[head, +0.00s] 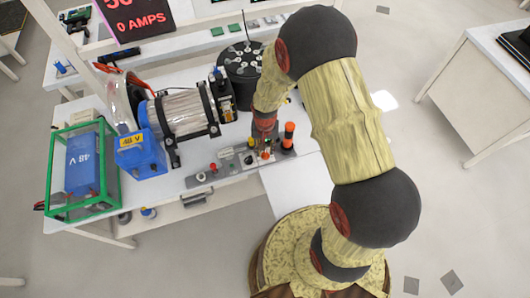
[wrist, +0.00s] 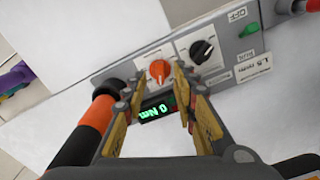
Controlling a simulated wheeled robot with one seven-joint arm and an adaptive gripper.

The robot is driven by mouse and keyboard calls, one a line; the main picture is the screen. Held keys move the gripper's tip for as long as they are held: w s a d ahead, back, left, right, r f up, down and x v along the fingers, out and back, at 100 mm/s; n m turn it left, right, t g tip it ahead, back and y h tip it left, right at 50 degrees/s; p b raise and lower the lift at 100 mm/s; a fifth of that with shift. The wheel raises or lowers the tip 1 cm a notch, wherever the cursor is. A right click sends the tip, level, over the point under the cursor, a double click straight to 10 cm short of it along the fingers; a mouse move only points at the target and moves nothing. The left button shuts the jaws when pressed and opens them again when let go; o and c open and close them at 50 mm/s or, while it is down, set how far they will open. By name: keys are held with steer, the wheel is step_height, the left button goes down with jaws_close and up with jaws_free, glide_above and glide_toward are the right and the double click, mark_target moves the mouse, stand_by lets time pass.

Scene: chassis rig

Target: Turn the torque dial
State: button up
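An orange dial (wrist: 158,70) sits on a white plate on the grey control panel (wrist: 105,77), just above a green "0 Nm" display (wrist: 157,113) in the wrist view. I take it as the torque dial. My gripper (wrist: 160,76) is open, with one fingertip on each side of the orange dial. A gap shows on both sides; I cannot tell how far the tips are above the panel. In the head view my gripper (head: 265,148) is low over the panel (head: 222,172), and my arm partly hides that area.
A black dial (wrist: 203,50) is close to the right fingertip. A black-and-orange handle (wrist: 98,120) stands at the left; it also shows in the head view (head: 288,135). A motor (head: 183,112) stands behind the panel.

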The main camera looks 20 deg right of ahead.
mark_target(265, 155)
step_height(265, 155, up, 8)
steer(key=shift+f, duration=0.15)
stand_by(0.6)
